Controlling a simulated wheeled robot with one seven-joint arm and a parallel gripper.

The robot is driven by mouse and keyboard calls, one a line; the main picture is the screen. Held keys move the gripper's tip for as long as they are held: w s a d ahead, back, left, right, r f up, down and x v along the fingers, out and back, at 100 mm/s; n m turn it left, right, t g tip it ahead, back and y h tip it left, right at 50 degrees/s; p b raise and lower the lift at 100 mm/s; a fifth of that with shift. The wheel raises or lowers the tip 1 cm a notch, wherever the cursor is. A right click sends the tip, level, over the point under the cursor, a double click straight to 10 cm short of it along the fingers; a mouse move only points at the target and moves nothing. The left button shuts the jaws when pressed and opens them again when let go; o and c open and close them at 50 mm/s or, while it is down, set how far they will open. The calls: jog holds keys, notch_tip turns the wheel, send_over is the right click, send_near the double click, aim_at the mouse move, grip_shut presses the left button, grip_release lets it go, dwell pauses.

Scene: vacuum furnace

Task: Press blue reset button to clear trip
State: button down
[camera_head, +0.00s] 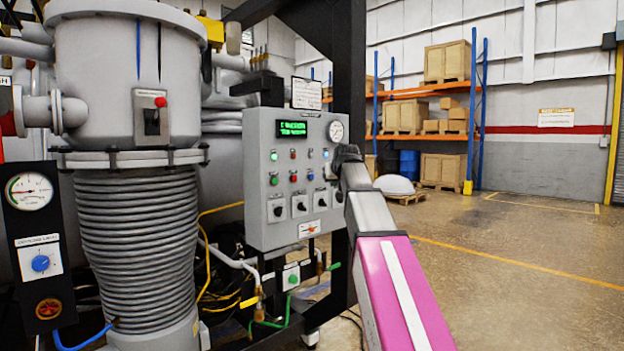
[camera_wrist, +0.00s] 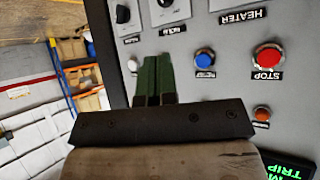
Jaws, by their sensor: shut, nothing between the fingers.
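The blue reset button (camera_head: 310,175) is in the lower button row of the grey control panel (camera_head: 262,200). In the wrist view, which shows the panel upside down, the blue button (camera_wrist: 205,57) stands clear, just right of my fingertips. My gripper (camera_wrist: 157,62) has its two green fingers together, with nothing between them. The tips lie between the blue button and a pale button (camera_wrist: 133,64); contact with the panel cannot be told. In the head view my gripper (camera_head: 345,155) is a dark shape at the panel's right edge, its fingertips hidden. The green-lettered display (camera_wrist: 287,168) shows the word TRIP.
A red STOP button (camera_wrist: 268,56) sits beside the blue one, with a small orange lamp (camera_wrist: 262,113) near it. Black rotary knobs (camera_head: 299,206) line the panel's bottom. A ribbed furnace column (camera_head: 135,250) stands left. Open floor (camera_head: 520,240) lies right.

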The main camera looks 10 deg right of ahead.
jog(key=shift+w+a, duration=0.8)
jog(key=shift+w, duration=0.35)
jog(key=shift+w+a, duration=0.85)
jog(key=shift+w, duration=0.25)
jog(key=shift+w+a, duration=0.8)
jog(key=shift+w, duration=0.35)
jog(key=shift+w, duration=0.1)
jog(key=shift+w+a, duration=0.25)
jog(key=shift+w+a, duration=0.2)
jog(key=shift+w, duration=0.1)
dwell(0.5)
jog(key=shift+s, duration=0.1)
jog(key=shift+s+d, duration=0.4)
jog(key=shift+s, duration=0.15)
jog(key=s+d, duration=0.1)
jog(key=s, duration=0.1)
jog(key=s+d, duration=0.2)
dwell(0.6)
